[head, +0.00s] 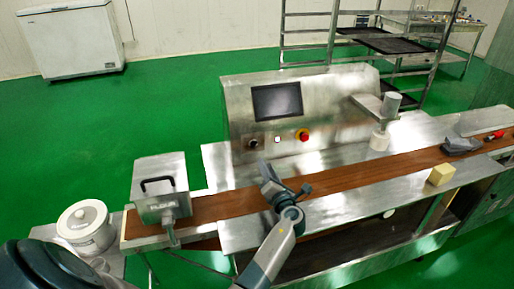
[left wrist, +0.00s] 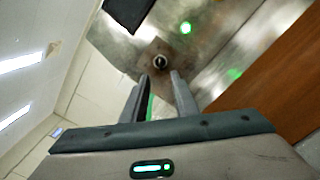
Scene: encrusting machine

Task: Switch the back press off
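The steel machine panel (head: 345,100) carries a dark screen, a black rotary knob (head: 253,143), a small lit button (head: 277,139) and a red stop button on yellow (head: 303,135). My left gripper (head: 265,166) is in front of the panel, below the knob and lit button. In the left wrist view the gripper (left wrist: 156,82) is open and empty, its two fingers apart. The knob (left wrist: 160,62) is just beyond the fingertips, roughly between them, and appears apart from them. The lit button (left wrist: 186,28) glows green beyond the knob. My right gripper is not in view.
A brown conveyor belt (head: 350,176) runs below the panel. A steel flour box (head: 160,188) and a white lidded pot (head: 86,226) stand at left. A press head (head: 391,104), a yellow block (head: 441,174) and a grey cloth-like item (head: 461,145) are at right.

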